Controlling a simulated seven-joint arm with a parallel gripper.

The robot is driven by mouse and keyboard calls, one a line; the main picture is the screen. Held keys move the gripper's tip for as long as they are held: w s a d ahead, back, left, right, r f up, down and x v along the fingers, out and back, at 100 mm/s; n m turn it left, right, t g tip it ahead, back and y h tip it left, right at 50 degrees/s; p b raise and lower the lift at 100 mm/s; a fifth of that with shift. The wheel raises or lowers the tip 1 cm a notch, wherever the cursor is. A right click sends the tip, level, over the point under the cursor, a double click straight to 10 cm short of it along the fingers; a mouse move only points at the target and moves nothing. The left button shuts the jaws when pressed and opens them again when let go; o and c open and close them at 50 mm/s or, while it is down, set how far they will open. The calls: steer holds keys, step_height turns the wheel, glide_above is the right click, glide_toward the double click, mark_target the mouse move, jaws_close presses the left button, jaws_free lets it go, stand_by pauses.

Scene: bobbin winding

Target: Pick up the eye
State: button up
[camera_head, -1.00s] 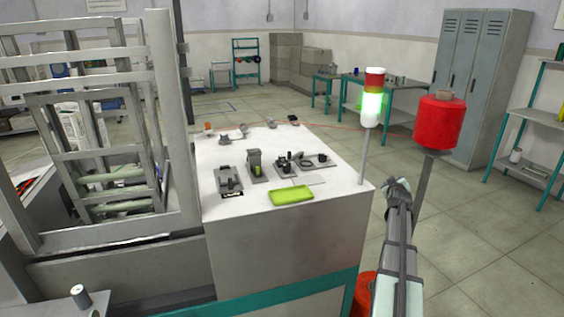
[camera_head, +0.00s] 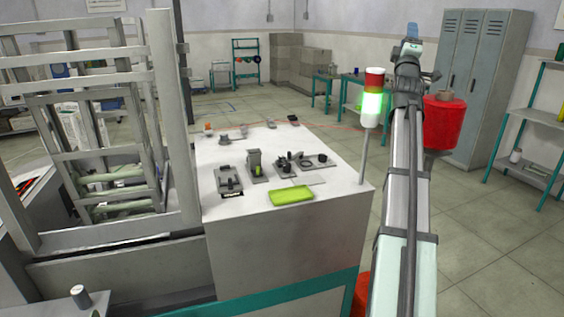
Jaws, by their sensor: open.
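Several small parts lie on the white machine top, and I cannot tell for certain which one is the eye. A dark fitting with a ring-like shape (camera_head: 308,161) sits at the right of the front row, and small grey pieces (camera_head: 224,138) lie towards the back. My gripper (camera_head: 412,38) is at the far end of my raised arm, at the upper right, high and well apart from the machine top. Its jaws are open, though the fingers are small and hard to make out. Nothing shows held in it.
A yellow-green pad (camera_head: 292,196) lies at the front edge of the machine top (camera_head: 228,206). A lit signal lamp (camera_head: 372,100) stands on a pole at its right corner. A red spool (camera_head: 445,122) is partly behind my arm. A grey frame (camera_head: 178,140) stands at the left.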

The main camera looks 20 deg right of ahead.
steer(key=w+a+r+n+y, duration=0.2)
steer(key=w+a+r+n, duration=0.5)
steer(key=r, duration=0.4)
steer(key=w+a+r+n+y, duration=0.2)
steer(key=w+a+r+n, duration=0.3)
steer(key=w+r, duration=0.45)
steer(key=w+f+m+g+y, duration=0.15)
steer(key=w+f+g, duration=0.35)
steer(key=f, duration=0.6)
steer(key=m+g+y, duration=0.5)
steer(key=g+y, duration=0.8)
steer(key=g, duration=0.1)
glide_above(282, 156)
steer(key=shift+h, duration=0.25)
steer(key=f, duration=4.2)
steer(key=shift+s+d+f, duration=0.2)
steer(key=shift+s+d, duration=0.05)
steer(key=shift+d, duration=0.15)
steer(key=shift+w+a+f, duration=0.1)
steer(key=shift+a+f, duration=0.1)
steer(key=shift+f, duration=1.35)
steer(key=shift+w+a+f, duration=0.1)
steer(key=shift+a+f, duration=0.05)
steer(key=shift+f, duration=1.35)
steer(key=shift+c, duration=0.2)
